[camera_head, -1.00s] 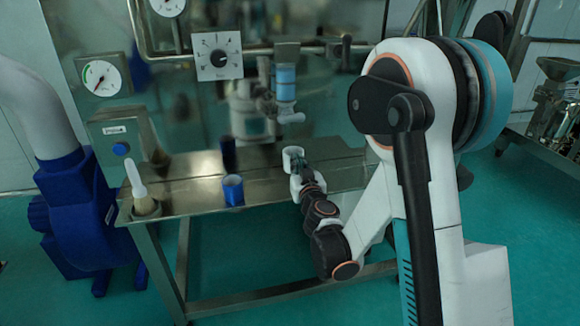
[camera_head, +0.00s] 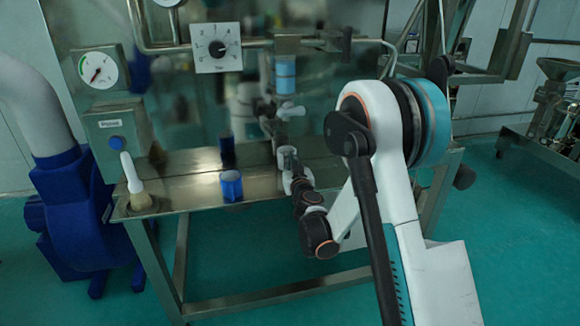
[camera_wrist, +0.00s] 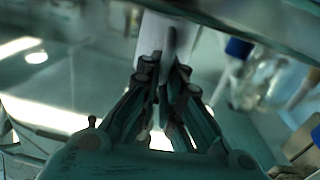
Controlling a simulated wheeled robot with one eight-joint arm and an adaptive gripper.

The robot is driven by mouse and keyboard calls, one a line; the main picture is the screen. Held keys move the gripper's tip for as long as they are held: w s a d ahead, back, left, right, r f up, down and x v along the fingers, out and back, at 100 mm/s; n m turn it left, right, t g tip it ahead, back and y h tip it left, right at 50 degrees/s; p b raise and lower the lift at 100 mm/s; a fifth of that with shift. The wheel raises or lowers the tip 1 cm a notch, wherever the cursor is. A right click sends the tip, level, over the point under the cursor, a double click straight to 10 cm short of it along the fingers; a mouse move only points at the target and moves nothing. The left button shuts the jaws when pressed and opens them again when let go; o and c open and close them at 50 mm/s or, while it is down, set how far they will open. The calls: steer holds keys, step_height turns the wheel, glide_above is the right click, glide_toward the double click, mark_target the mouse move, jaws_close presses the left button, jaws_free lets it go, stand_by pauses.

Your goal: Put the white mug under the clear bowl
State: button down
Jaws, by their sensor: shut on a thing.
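Whether the mug touches the table is unclear. The clear bowl (camera_head: 284,70), with blue in it, hangs on the pipe in front of the back panel. The mug's depth relative to the bowl is hard to judge.
The steel table (camera_head: 190,187) carries a blue cup (camera_head: 231,186) left of my arm and a brush (camera_head: 133,180) at the left end. Gauges and a dial (camera_head: 216,48) are on the panel.

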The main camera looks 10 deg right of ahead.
steer(key=shift+w+f, duration=0.15)
steer(key=shift+f, duration=0.15)
steer(key=shift+f, duration=0.15)
steer(key=c, duration=1.8)
jaws_free()
